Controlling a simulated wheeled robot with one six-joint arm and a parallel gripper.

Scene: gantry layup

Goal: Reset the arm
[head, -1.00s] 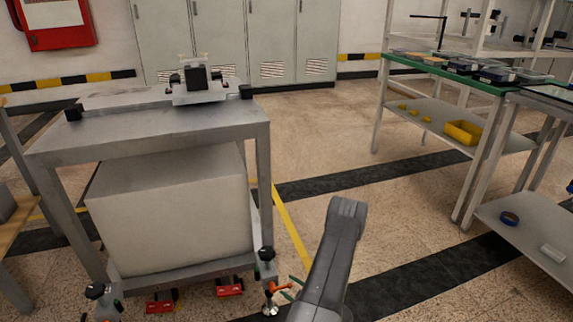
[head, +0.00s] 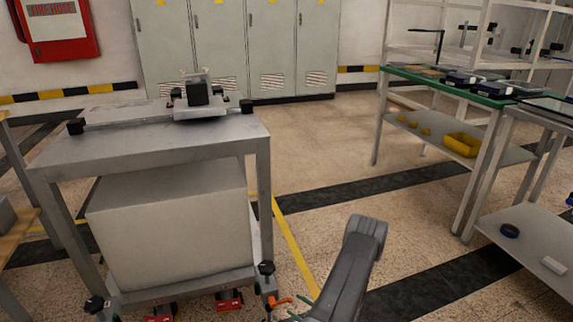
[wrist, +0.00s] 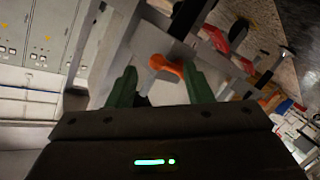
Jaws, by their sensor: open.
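My gripper (wrist: 160,88) shows in the wrist view with its two green fingers spread apart and nothing held between them. Beyond the fingers is an orange handle (wrist: 166,66), which looks apart from them, though the depth is hard to judge. In the head view my grey arm (head: 350,270) rises from the bottom edge, right of the metal table. The gripper itself is mostly cut off at the bottom there. The orange handle (head: 280,301) shows low beside the arm, near the table's front right leg.
A metal gantry table (head: 150,140) with a large pale block (head: 170,235) under it stands at left. A green-topped workbench (head: 450,86) with a yellow bin (head: 462,144) stands at right. The floor (head: 310,140) between them is clear. Grey cabinets (head: 230,50) line the back wall.

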